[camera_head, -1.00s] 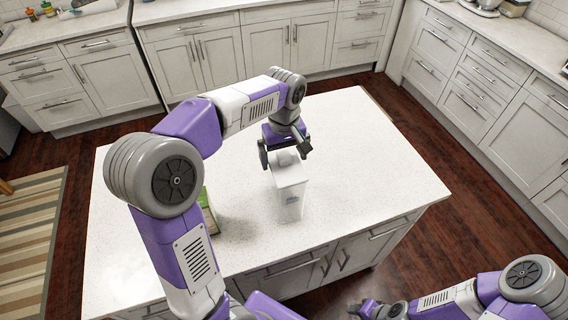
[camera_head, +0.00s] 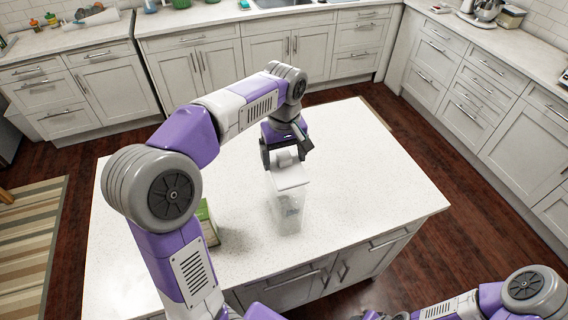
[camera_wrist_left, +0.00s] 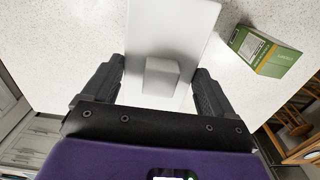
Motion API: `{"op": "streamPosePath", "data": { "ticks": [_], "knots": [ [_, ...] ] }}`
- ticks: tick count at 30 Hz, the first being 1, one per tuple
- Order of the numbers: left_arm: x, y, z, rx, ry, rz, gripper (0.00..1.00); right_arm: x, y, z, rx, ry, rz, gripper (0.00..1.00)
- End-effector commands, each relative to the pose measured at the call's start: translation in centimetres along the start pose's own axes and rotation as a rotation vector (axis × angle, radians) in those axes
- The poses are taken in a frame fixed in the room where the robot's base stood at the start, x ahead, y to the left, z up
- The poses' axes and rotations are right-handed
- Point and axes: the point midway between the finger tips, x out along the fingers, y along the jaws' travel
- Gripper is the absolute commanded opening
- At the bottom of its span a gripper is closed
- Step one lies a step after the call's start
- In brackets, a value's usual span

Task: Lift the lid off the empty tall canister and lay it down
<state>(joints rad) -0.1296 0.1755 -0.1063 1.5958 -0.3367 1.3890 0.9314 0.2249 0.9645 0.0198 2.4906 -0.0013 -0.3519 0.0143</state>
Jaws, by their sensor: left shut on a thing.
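The tall canister (camera_head: 288,214) is clear-sided and looks empty. It stands upright on the island counter in the head view. Its white, flat, square lid (camera_head: 291,178) is just above the canister's top and looks raised off it. My left gripper (camera_head: 286,156) points down over the lid and is shut on the lid's block-shaped knob. The wrist view shows the knob (camera_wrist_left: 161,78) between the two fingers, with the lid plate (camera_wrist_left: 170,28) beyond it. My right gripper (camera_head: 374,315) barely shows at the bottom edge, and its fingers cannot be made out.
A green box (camera_head: 207,222) stands on the counter left of the canister, and also shows in the wrist view (camera_wrist_left: 265,50). The white island counter (camera_head: 370,165) is bare to the right and behind. Cabinets line the walls, beyond the wooden floor.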

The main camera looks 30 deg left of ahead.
Motion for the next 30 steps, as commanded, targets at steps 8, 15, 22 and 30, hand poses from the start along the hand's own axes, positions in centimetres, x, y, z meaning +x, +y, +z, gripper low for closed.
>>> {"op": "streamPosePath", "data": {
  "ticks": [8,15,22,30],
  "knots": [
    [-5.0,0.1,0.0,0.0,0.001,0.001,0.54,-1.2,-0.5,0.1,0.0,0.0,0.0,0.43],
    [-6.6,0.0,0.0,0.0,-0.001,-0.001,0.54,-2.3,-0.9,0.1,0.0,0.0,0.0,0.43],
    [-7.7,0.0,0.0,0.0,-0.001,-0.002,0.54,-3.4,-1.3,0.1,0.0,0.0,0.0,0.43],
    [-8.9,0.0,0.0,0.0,-0.001,-0.001,0.54,-4.6,-1.7,0.2,0.0,0.0,0.0,0.43]
  ]
}}
